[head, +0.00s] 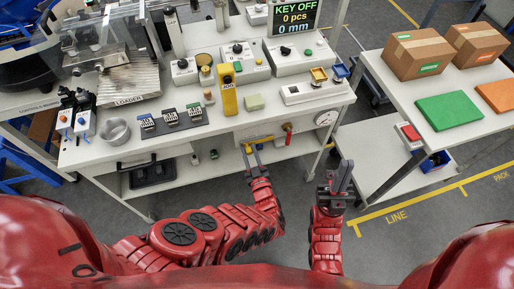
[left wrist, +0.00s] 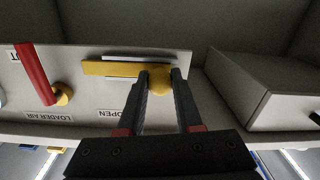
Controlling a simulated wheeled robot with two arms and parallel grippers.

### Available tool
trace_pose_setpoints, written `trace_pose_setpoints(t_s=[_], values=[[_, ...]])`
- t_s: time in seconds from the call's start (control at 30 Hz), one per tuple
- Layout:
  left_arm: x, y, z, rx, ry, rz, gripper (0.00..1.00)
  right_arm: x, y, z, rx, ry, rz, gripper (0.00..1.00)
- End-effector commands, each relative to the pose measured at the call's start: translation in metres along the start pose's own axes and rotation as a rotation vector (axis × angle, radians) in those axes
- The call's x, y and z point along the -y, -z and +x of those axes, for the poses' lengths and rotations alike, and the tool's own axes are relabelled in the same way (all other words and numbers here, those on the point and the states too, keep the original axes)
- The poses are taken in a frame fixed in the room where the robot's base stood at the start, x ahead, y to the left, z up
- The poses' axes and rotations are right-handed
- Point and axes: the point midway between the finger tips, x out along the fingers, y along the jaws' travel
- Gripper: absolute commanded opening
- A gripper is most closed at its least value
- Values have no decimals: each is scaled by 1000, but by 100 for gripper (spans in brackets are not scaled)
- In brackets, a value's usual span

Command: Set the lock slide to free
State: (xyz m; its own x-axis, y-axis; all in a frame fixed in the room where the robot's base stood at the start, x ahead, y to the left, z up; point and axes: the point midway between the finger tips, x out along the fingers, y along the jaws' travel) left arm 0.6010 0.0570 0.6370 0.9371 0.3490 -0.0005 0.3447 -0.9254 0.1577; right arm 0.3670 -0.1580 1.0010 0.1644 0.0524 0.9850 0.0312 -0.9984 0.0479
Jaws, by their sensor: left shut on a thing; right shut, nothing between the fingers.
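On the front panel under the bench top sits a yellow bar (head: 262,139) with a round yellow knob (left wrist: 160,82). In the left wrist view the bar (left wrist: 105,68) lies across a pale strip, and an upside-down OPEN label (left wrist: 112,113) shows near it. I cannot read a FREE mark. My left gripper (head: 249,148) is shut on the yellow knob, one finger on each side; its fingers also show in the left wrist view (left wrist: 161,74). My right gripper (head: 341,172) is shut and empty, in the air in front of the bench, apart from everything.
A red lever (left wrist: 37,75) on the same panel, near a LOADER AIR label, and a round gauge (head: 326,118) are close by. A grey box (left wrist: 265,85) stands beside the panel. The bench top (head: 290,115) carries several devices. A second table (head: 400,98) stands right.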

Motion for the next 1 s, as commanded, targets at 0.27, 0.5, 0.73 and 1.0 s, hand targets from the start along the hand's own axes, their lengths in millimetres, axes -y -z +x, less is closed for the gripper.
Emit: trace_pose_setpoints(t_s=[0.27, 0.5, 0.73, 1.0], values=[[9, 3, 1, -5, 5, 1, 0, 0, 1, 4, 1, 0, 0, 0], [8, 2, 1, -4, 4, 1, 64, 0, 1, 4, 0, 0, 0, 0], [7, 2, 0, -3, 1, 1, 64, 0, 1, 4, 0, 0, 0, 0], [8, 2, -28, 4, 1, 3, 64, 0, 2, 11, 0, 0, 0, 0]])
